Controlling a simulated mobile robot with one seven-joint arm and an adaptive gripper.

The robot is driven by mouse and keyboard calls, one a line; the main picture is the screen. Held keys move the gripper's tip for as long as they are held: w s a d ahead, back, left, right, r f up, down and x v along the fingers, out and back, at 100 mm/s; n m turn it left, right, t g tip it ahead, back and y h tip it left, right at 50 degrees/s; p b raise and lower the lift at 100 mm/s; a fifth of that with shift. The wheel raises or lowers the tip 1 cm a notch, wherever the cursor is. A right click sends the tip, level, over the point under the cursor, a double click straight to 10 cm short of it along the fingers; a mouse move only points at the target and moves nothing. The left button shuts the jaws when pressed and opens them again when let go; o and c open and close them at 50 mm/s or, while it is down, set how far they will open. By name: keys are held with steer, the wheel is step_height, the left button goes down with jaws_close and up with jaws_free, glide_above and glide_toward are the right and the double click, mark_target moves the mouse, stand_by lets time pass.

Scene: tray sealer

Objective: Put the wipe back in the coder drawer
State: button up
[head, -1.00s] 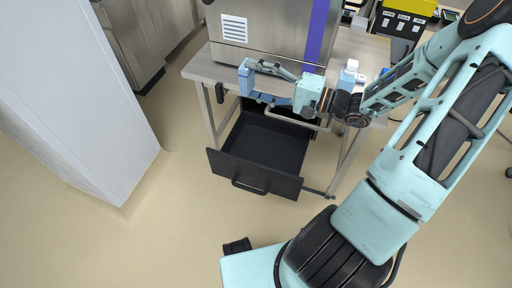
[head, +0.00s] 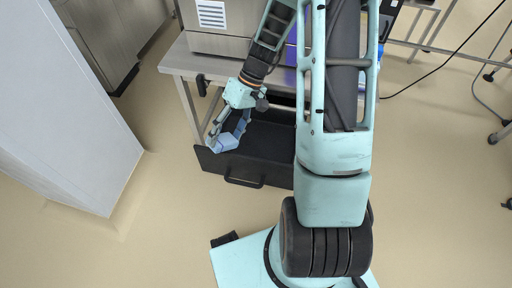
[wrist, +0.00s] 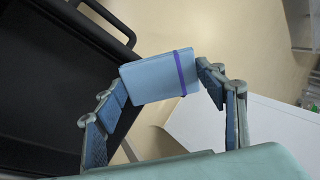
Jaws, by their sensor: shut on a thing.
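The wipe is a folded light-blue pad (wrist: 152,78) with a purple band around one end. My gripper (wrist: 160,85) is shut on it, with a finger at each side in the wrist view. In the head view the wipe (head: 224,142) hangs at my gripper (head: 226,138), over the left front part of the open drawer. The coder drawer (head: 265,140) is black and pulled out under the steel table. Its visible floor looks empty, but my arm hides its right part. In the wrist view the drawer (wrist: 60,60) lies at the left, and the wipe overlaps its rim.
The steel table (head: 180,60) with a steel machine (head: 212,15) stands behind the drawer. A tall pale cabinet (head: 60,110) stands at the left. Beige floor (head: 150,220) is free in front of the drawer.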

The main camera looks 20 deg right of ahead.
steer(key=w+d+f+n+t+h+b, duration=0.2)
steer(key=w+d+f+n+h+b, duration=0.35)
steer(key=w+f+n, duration=0.35)
steer(key=f+b, duration=0.1)
steer(key=f, duration=0.1)
steer(key=f+m+b, duration=0.1)
steer(key=f, duration=0.2)
steer(key=w+f+m+b, duration=0.1)
steer(key=f, duration=0.2)
steer(key=shift+w+a+f+h, duration=0.1)
steer(key=shift+a+f+h, duration=0.15)
steer(key=shift+a, duration=0.1)
steer(key=shift+f, duration=0.1)
steer(key=o, duration=1)
steer(key=shift+c, duration=0.2)
steer(key=shift+o, duration=0.3)
